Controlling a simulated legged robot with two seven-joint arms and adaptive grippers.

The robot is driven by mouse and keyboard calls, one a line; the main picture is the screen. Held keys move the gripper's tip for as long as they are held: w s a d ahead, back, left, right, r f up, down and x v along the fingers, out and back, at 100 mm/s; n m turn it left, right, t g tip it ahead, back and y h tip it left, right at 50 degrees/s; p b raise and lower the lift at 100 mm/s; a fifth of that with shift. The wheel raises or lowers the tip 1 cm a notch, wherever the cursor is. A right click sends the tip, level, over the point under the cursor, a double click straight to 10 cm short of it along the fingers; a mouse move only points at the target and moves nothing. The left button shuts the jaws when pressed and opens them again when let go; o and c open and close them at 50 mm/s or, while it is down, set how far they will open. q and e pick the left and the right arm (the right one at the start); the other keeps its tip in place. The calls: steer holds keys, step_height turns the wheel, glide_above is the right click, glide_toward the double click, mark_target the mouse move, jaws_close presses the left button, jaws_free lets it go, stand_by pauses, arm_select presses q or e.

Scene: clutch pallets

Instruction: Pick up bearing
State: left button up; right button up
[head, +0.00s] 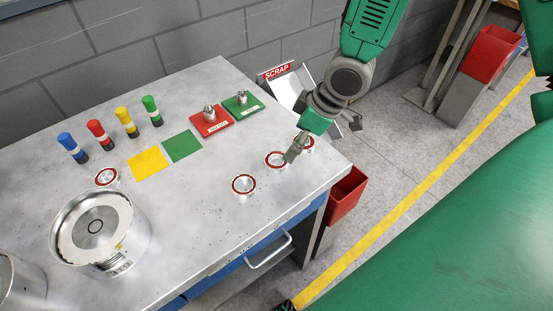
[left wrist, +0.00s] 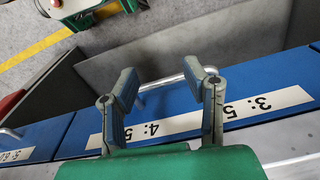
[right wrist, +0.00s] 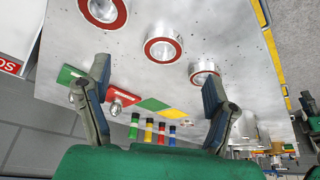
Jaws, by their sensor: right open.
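Silver bearings with red rings lie on the grey metal table. Another bearing (head: 107,177) lies at the left. My right gripper (head: 325,135) is open and empty above the table's right end. The right wrist view shows bearings (right wrist: 163,48) (right wrist: 103,12) (right wrist: 204,72) beyond its spread fingers. My left gripper (left wrist: 160,80) is open and empty in front of blue drawers.
A large metal housing (head: 67,235) stands at the table's left. A scrap chute (head: 285,88) and red bin (head: 345,195) are at the right.

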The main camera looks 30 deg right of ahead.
mark_target(274, 163)
steer(key=x, duration=0.3)
steer(key=shift+w+a, duration=0.1)
steer(key=shift+w, duration=0.1)
steer(key=shift+w+a+f, duration=0.2)
steer(key=shift+a+f, duration=0.15)
steer(key=x, duration=0.4)
steer(key=shift+a+f, duration=0.1)
steer(key=shift+a, duration=0.1)
steer(key=shift+w+f, duration=0.1)
steer(key=shift+f, duration=0.15)
steer(key=shift+d+r, duration=0.1)
steer(key=c, duration=1.4)
